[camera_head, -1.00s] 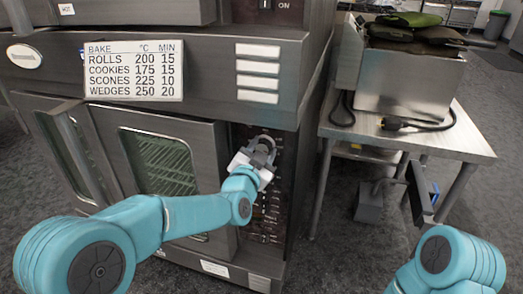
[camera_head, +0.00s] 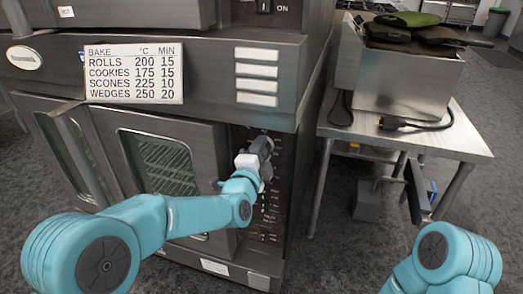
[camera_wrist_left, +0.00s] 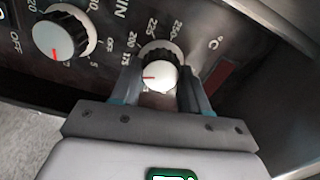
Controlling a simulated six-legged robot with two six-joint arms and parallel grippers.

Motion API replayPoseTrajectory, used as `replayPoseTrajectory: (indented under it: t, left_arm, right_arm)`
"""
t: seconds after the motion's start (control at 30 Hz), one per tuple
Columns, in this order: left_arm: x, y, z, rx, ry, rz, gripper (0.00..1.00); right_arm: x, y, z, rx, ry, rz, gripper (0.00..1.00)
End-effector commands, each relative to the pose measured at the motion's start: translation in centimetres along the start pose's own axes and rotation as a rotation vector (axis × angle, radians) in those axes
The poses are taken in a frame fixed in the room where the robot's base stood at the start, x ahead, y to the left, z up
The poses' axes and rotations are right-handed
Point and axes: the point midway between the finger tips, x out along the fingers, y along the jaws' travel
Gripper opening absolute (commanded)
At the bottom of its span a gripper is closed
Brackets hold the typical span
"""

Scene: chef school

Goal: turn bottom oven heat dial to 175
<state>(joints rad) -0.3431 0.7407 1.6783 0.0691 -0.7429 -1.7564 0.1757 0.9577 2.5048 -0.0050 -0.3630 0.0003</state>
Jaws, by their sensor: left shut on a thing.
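The bottom oven's heat dial (camera_wrist_left: 158,76) has a white face, a dark rim and a red pointer line. It sits between the two fingers of my left gripper (camera_wrist_left: 160,85), which is shut on it. The pointer aims left in the wrist view, close to the printed 175. The left finger hides the lower scale, so exact alignment cannot be told. In the head view my left gripper (camera_head: 262,150) is at the oven's control panel (camera_head: 272,205), and the dial is hidden. My right gripper (camera_head: 418,190) hangs side-on near the steel table, away from the oven.
A timer dial (camera_wrist_left: 60,37) marked MIN is left of the heat dial in the wrist view. A baking chart (camera_head: 133,72) is on the oven front above the glass door (camera_head: 160,160). A steel table (camera_head: 440,140) with a fryer (camera_head: 408,80) stands right of the oven.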

Motion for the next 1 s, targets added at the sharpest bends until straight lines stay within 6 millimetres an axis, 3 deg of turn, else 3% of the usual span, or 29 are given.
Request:
replayPoseTrajectory:
  t: [0.3,0.83,0.87,0.9,1.0]
  left_arm:
    - [0.01,-0.03,-0.03,0.112,0.001,-0.002,0.14]
    - [0.01,-0.01,-0.03,0.131,0.000,-0.002,0.14]
    - [0.01,-0.01,-0.03,0.130,0.000,-0.002,0.55]
    - [0.01,-0.01,-0.03,0.130,0.000,-0.002,0.68]
    - [0.01,0.01,-0.02,0.130,0.000,-0.001,0.70]
  right_arm:
    - [-0.22,-0.07,0.00,0.000,0.000,0.000,0.00]
    - [-0.23,-0.07,-0.01,0.000,0.000,0.000,0.00]
    - [-0.23,-0.07,-0.01,0.000,0.000,0.000,0.00]
    - [-0.23,-0.07,-0.01,0.000,0.000,0.000,0.00]
    - [-0.23,-0.07,-0.01,0.000,0.000,0.000,0.00]
